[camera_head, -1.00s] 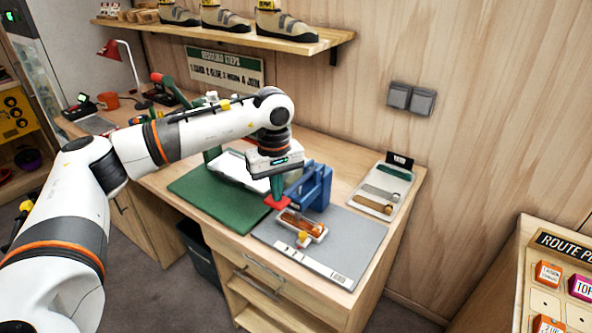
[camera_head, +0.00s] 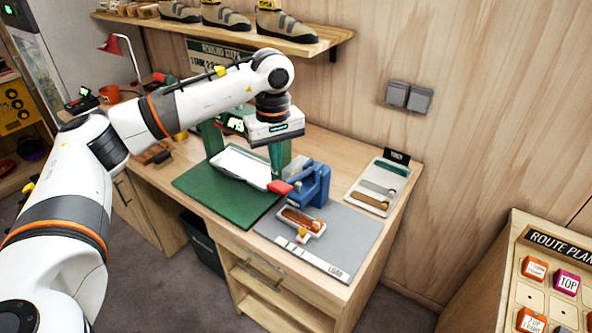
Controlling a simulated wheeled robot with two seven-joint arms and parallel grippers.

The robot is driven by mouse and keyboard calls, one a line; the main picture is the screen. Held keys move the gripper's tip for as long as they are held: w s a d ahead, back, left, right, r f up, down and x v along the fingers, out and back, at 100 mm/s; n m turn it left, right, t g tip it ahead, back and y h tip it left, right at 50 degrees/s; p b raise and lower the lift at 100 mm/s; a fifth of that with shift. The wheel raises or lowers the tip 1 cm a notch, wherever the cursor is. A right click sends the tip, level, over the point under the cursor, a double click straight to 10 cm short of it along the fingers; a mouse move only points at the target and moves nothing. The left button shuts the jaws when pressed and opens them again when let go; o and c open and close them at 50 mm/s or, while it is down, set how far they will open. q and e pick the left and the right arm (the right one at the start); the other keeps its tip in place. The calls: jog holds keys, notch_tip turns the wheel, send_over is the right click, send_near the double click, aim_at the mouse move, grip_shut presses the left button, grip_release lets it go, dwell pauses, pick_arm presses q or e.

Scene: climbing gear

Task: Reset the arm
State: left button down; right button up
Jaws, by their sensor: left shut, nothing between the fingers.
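My left arm comes in from the left and reaches over the wooden desk. A small tray with an orange-brown piece (camera_head: 301,222) lies on the grey mat (camera_head: 345,239), below and right of the gripper. My right gripper is not in view.
A white sheet-like item (camera_head: 240,167) is above the green mat (camera_head: 213,192). A tray with several tools (camera_head: 379,187) lies at the desk's right. Climbing shoes stand on a shelf (camera_head: 290,43). A route board (camera_head: 556,262) is at the lower right.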

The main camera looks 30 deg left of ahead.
pick_arm(q)
jog(key=shift+r, duration=0.4)
